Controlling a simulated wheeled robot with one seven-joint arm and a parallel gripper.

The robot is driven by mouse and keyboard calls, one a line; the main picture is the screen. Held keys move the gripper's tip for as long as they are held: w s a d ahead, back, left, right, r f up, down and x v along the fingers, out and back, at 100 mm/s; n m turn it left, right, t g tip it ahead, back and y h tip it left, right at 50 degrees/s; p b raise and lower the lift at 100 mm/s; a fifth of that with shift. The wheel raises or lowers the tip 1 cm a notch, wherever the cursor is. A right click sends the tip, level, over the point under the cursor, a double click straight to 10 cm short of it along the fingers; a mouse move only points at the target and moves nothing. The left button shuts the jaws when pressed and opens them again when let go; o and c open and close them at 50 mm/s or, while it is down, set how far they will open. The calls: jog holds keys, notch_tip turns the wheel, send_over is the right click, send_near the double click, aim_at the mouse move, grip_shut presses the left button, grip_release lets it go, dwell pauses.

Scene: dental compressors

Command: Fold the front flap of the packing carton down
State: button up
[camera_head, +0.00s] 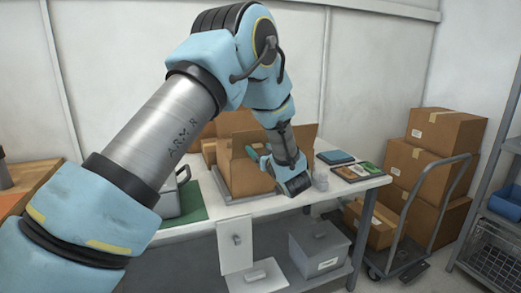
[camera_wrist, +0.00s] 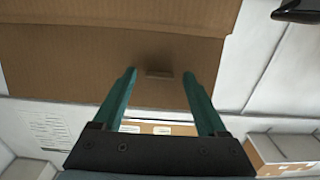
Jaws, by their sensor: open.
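The packing carton (camera_head: 243,180) stands on the white table, partly hidden behind my arm, with flaps standing up around its open top. My gripper (camera_wrist: 160,74) is open and empty. Its two teal fingers are spread in the wrist view, in front of a brown cardboard panel (camera_wrist: 60,65) with a crease and a small slot between the fingertips. I cannot tell if the fingers touch the panel. In the head view my wrist is at the carton's right front side, and a teal finger seems to show against the carton.
A grey metal pot (camera_head: 170,195) stands on a green mat left of the carton. A grey bin (camera_head: 319,250) sits on the lower shelf. A cart with stacked boxes (camera_head: 430,165) stands at right.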

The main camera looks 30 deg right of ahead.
grip_shut()
dwell(0.4)
dwell(0.9)
